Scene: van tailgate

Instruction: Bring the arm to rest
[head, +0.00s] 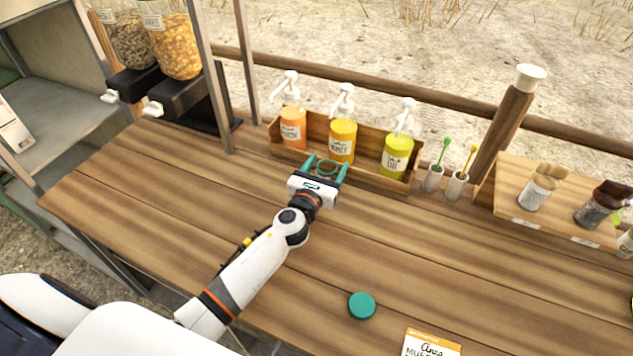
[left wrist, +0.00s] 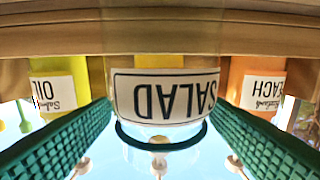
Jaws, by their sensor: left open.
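My left gripper (head: 325,167) is open over the wooden counter (head: 185,190), in front of the bottle rack, with the arm stretched out from the lower left. In the left wrist view, a clear jar (left wrist: 165,95) with a white SALAD label and a teal rim appears upside down between the open teal fingers. The fingers do not visibly clamp it. My right gripper is not in view.
A wooden rack (head: 372,178) holds three pump bottles behind the gripper. A teal disc (head: 362,305) and a card (head: 431,343) lie near the front. Dispensers (head: 178,48) stand back left. The counter's left side is clear.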

